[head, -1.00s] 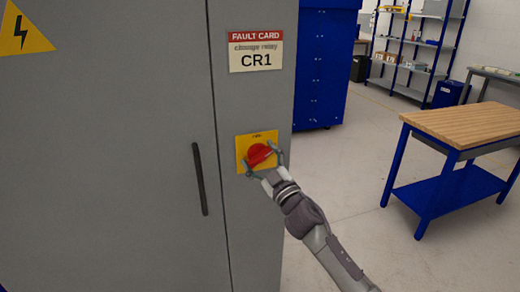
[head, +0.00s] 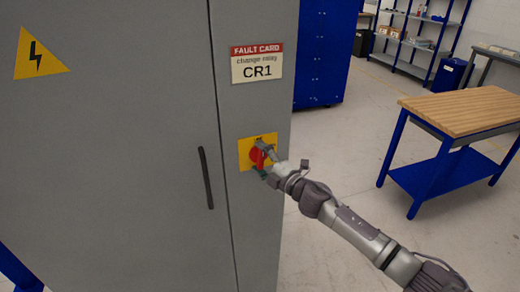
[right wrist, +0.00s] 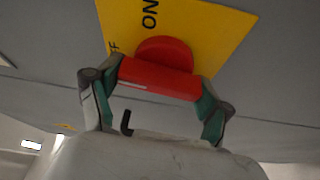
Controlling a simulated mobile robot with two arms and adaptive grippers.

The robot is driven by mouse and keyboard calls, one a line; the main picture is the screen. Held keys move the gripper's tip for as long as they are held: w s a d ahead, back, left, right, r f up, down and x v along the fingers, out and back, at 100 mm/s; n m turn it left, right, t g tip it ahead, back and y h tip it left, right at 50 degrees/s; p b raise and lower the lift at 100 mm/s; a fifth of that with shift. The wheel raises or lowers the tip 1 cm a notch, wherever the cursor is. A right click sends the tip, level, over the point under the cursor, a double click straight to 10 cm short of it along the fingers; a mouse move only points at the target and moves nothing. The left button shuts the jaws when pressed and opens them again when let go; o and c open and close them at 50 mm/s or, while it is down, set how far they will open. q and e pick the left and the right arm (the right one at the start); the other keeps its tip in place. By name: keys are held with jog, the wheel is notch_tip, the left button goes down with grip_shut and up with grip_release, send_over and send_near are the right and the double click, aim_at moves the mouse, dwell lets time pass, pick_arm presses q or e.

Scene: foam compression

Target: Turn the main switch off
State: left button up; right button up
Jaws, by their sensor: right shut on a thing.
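The main switch is a red rotary knob (head: 256,158) on a yellow plate (head: 244,146) on the grey cabinet's front. My right gripper (head: 263,160) is shut on the knob's handle, one finger above and one below in the head view. In the right wrist view the red handle (right wrist: 160,79) lies between the two fingers of the gripper (right wrist: 160,85). Its white mark is at the left end, on the side of a partly hidden label ending in "F". "ON" stands on the plate (right wrist: 205,25) above the knob. My left gripper is not in view.
The grey cabinet (head: 120,150) has a dark vertical door handle (head: 206,178), a fault card (head: 257,64) reading CR1 and a yellow warning triangle (head: 39,57). A blue workbench with a wooden top (head: 465,110) stands right. A blue cabinet (head: 325,50) stands behind. Floor between is clear.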

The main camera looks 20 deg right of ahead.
jog(key=shift+n+g+p, duration=0.3)
jog(key=shift+n+p, duration=0.4)
jog(key=shift+p, duration=0.05)
jog(key=shift+f, duration=0.1)
jog(key=o, duration=1.1)
jog(key=v, duration=1.2)
